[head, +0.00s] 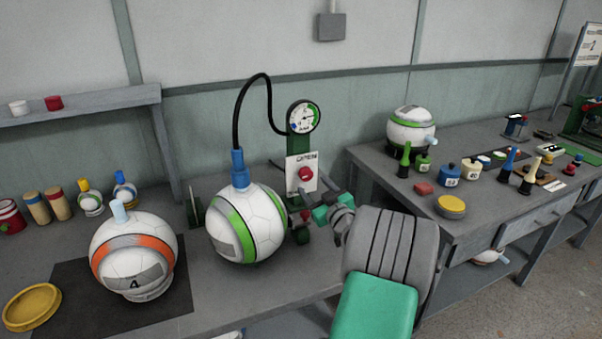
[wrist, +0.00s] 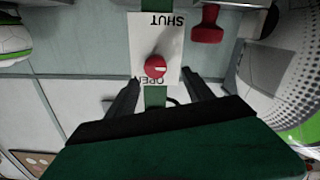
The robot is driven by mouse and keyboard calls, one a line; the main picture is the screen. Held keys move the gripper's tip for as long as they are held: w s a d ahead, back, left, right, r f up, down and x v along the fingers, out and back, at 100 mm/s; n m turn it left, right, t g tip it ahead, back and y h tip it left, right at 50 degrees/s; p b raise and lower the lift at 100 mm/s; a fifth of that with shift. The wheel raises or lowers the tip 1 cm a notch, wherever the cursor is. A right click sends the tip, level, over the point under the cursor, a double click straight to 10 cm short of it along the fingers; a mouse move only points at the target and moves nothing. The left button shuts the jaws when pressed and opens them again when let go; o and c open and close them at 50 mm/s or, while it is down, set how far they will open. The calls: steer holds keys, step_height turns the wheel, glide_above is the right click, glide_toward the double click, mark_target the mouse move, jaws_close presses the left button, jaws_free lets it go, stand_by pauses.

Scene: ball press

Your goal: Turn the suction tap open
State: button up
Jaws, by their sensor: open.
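The suction tap is a red knob (head: 306,173) on a white plate (head: 293,160) on the green post, below the round gauge. The plate's top edge carries the word OPEN. In the wrist view the picture is upside down, and the red knob (wrist: 156,67) sits beside OPEN, with SHUT at the plate's other end. A pale mark shows on the knob. My gripper (head: 335,207) is in front of and below the tap. In the wrist view its dark fingers (wrist: 161,78) are apart, on either side of the knob's line, with nothing held. Contact cannot be told.
A green-striped ball (head: 247,222) stands close left of the post, joined by a black hose (head: 238,115) to the gauge (head: 303,116). A red part (wrist: 208,25) sits below the plate. An orange-striped ball (head: 133,250) is further left. A second bench (head: 390,165) stands right.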

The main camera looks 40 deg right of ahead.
mark_target(307, 175)
steer(key=x, duration=0.3)
steer(key=d+p+x, duration=0.1)
steer(key=x, duration=0.2)
steer(key=shift+w, duration=0.2)
jaws_close()
stand_by(0.4)
